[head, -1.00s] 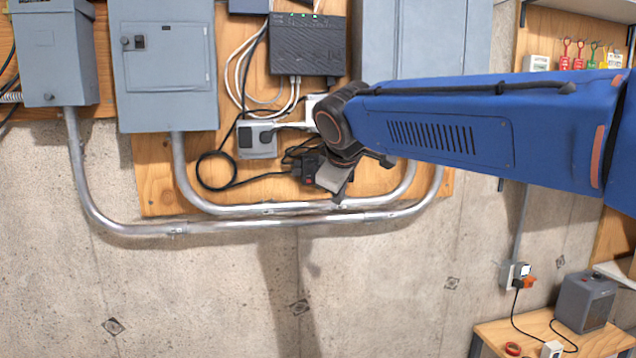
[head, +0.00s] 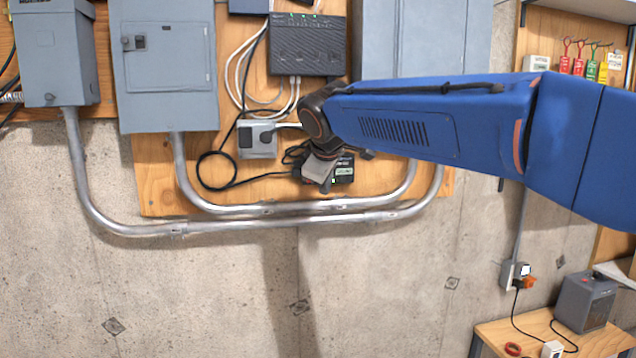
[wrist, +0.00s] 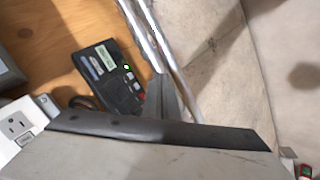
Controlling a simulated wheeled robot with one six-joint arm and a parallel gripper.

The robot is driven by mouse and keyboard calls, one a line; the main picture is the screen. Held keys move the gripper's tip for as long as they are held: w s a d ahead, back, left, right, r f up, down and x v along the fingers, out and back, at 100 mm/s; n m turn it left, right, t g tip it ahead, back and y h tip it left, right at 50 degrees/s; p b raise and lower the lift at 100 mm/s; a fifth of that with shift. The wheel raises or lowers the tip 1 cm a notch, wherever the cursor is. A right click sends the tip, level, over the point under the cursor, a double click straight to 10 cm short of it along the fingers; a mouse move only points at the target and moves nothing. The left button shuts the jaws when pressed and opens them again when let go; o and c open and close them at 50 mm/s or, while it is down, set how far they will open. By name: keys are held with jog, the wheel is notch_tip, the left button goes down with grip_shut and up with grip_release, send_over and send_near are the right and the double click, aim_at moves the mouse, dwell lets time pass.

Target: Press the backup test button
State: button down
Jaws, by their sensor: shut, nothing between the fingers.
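A small black box (head: 343,170) with a lit green light is mounted on the plywood, partly hidden behind my gripper in the head view. In the wrist view the black box (wrist: 112,72) shows labels, the green light and a few small buttons on its face. I cannot read which one is the backup test button. My gripper (head: 325,185) is shut and empty, in front of the box's left part. In the wrist view my gripper's finger (wrist: 166,95) shows beside the box's right edge. I cannot tell whether it touches the box.
A grey outlet box (head: 257,139) with a plug sits left of the black box, and cables hang between them. A black router (head: 306,45) is above. Metal conduits (head: 290,218) run below. Large grey panels (head: 165,65) stand to either side.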

jog(key=shift+w+a, duration=0.2)
jog(key=shift+w, duration=0.55)
jog(key=shift+w+a, duration=0.2)
jog(key=shift+w, duration=0.6)
jog(key=shift+w+a, duration=0.2)
jog(key=shift+w, duration=0.55)
jog(key=shift+w, duration=0.1)
jog(key=shift+w+a, duration=0.1)
jog(key=shift+w, duration=0.2)
jog(key=shift+w+a, duration=0.1)
jog(key=shift+w, duration=0.25)
dwell(0.9)
jog(key=shift+s, duration=0.15)
dwell(0.3)
jog(key=shift+s+d, duration=0.2)
jog(key=shift+s, duration=0.45)
jog(key=s, duration=0.2)
jog(key=s+d, duration=0.1)
jog(key=s, duration=0.1)
jog(key=shift+s+d, duration=0.2)
jog(key=shift+s, duration=0.2)
